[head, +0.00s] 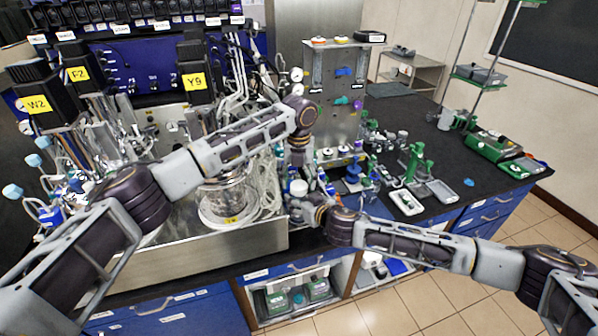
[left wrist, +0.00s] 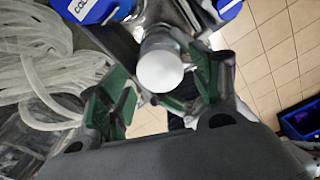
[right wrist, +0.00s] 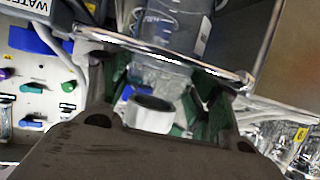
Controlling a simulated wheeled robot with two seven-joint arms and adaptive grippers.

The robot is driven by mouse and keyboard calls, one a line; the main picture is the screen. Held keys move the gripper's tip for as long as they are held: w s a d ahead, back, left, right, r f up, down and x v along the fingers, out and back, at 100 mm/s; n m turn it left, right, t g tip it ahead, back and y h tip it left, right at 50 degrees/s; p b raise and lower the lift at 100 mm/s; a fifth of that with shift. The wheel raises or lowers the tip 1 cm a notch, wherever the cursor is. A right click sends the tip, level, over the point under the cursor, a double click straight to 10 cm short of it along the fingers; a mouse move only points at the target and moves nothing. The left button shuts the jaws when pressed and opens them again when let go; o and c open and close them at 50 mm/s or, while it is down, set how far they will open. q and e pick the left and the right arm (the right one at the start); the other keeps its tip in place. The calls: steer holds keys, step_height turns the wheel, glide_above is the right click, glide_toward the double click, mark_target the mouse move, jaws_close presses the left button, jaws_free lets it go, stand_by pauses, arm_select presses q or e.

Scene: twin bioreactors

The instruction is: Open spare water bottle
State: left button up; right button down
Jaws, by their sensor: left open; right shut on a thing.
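The spare water bottle shows a white top (head: 298,187) in the head view, at the front edge of the bench beside the steel tray. My right gripper (head: 304,208) is shut on it from the right. In the right wrist view a clear body and a white, dark-centred round piece (right wrist: 149,116) sit between the right fingers (right wrist: 163,105). My left gripper (head: 297,166) reaches down over it from above. In the left wrist view the round white cap (left wrist: 160,71) lies between the parted green fingers (left wrist: 162,92), with gaps on both sides. Most of the bottle body is hidden.
A glass reactor vessel (head: 222,205) stands left of the grippers, with coiled clear tubing (left wrist: 40,70) close by. Blue-labelled bottles (left wrist: 97,8) stand close to the cap. A panel with knobs (head: 335,90) rises behind. Tiled floor (head: 400,305) lies in front.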

arm_select(q)
steer(key=shift+f, duration=0.85)
steer(key=c, duration=1.1)
steer(key=shift+o, duration=0.2)
steer(key=shift+n, duration=1.7)
steer(key=o, duration=1.1)
